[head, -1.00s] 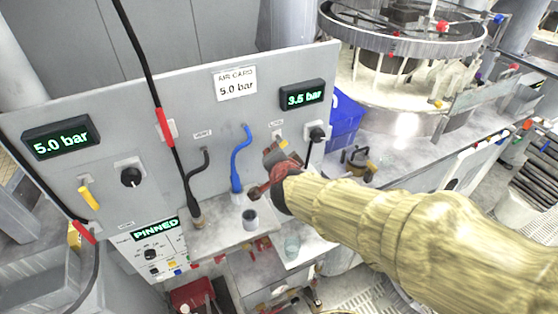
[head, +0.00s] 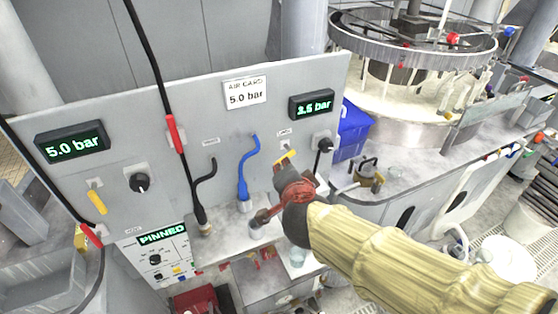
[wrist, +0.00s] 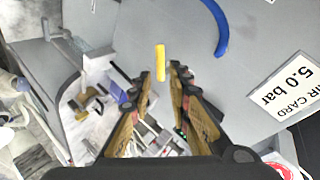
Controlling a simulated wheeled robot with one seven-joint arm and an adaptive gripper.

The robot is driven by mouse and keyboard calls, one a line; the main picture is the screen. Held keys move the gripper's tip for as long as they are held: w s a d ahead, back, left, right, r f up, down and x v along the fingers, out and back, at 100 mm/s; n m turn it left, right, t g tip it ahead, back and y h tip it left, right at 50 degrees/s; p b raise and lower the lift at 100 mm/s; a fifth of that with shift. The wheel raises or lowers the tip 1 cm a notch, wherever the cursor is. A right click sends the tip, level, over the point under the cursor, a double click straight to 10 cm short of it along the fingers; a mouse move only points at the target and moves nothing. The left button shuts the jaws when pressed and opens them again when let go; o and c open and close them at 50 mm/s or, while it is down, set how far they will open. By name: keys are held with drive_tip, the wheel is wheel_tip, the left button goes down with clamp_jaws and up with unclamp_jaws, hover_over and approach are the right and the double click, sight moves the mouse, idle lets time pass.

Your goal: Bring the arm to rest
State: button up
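My arm, in a padded yellow sleeve, reaches in from the lower right of the head view to the front of the grey panel (head: 225,135). My gripper (wrist: 161,76) is open in the wrist view, with a narrow gap between its fingertips and nothing seen held. A yellow lever (wrist: 160,62) shows at and just beyond the fingertips; I cannot tell whether they touch it. In the head view this lever (head: 286,157) sits on the panel just above my gripper, whose fingertips are hard to make out there.
A blue hose (head: 246,168) and black hoses are close left of my gripper. A grey ledge with small cups (head: 297,257) lies below. A blue bin (head: 352,130), a brass-coloured fitting (head: 368,178) and a round polishing machine (head: 412,100) stand to the right.

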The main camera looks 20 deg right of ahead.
drive_tip(key=s+a+f+n+g+y, duration=0.1)
drive_tip(key=s+a+n+y, duration=0.1)
drive_tip(key=a+n+y, duration=0.45)
drive_tip(key=s+a+f+n+g+y, duration=0.1)
drive_tip(key=s+a+n+g+y, duration=0.2)
drive_tip(key=a, duration=0.6)
drive_tip(key=s+d+f+n+g+h+b, duration=0.2)
drive_tip(key=s+d+n+h, duration=0.3)
drive_tip(key=s+d, duration=0.5)
drive_tip(key=shift+s+d+f+h+b, duration=0.2)
drive_tip(key=shift+s+f+h+b, duration=0.2)
drive_tip(key=shift+s, duration=0.3)
